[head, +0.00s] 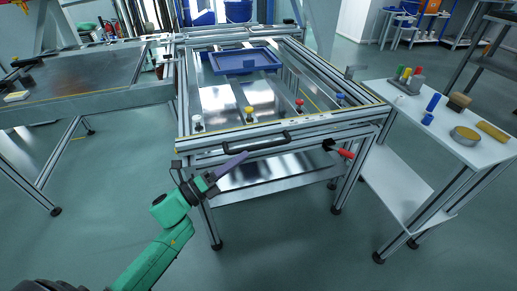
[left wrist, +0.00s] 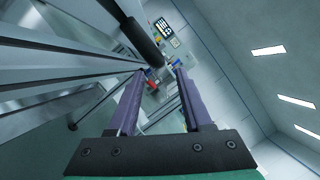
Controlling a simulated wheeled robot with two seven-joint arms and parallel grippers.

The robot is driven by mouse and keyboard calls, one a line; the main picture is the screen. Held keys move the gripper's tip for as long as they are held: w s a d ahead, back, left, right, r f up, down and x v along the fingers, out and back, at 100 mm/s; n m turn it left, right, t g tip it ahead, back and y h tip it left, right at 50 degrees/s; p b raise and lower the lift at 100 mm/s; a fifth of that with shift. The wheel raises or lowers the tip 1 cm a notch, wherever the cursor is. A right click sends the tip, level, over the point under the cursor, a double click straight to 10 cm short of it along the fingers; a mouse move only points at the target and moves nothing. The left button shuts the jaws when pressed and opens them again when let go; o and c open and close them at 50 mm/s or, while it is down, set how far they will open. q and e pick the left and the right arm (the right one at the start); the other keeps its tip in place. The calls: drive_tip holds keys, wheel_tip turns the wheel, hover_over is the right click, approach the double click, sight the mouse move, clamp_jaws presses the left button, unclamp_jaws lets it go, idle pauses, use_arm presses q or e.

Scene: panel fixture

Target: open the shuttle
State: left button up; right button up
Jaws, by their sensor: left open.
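The panel fixture (head: 290,125) is an aluminium-profile frame. A long black bar handle (head: 256,144) runs along its front edge; I take this front part to be the shuttle. The handle also shows in the left wrist view (left wrist: 133,30), crossing ahead of the fingers toward the space between their tips. My left gripper (head: 238,162) has purple fingers and is open, just below and in front of the handle's left half. In the left wrist view its fingertips (left wrist: 160,73) are apart with nothing held. I cannot tell whether they touch the handle. My right gripper is not in view.
A red-handled clamp (head: 346,154) sticks out at the fixture's front right. A blue frame (head: 240,61) and several coloured knobs sit on top. A white side table (head: 450,130) with tools stands right, a metal workbench (head: 85,80) left. The floor in front is clear.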

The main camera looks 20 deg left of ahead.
sight(258, 145)
use_arm(q)
drive_tip(key=x, duration=0.6)
drive_tip(key=shift+w+d+r, duration=0.1)
drive_tip(key=shift+w+d, duration=0.1)
drive_tip(key=shift+w, duration=0.1)
clamp_jaws()
idle(1.0)
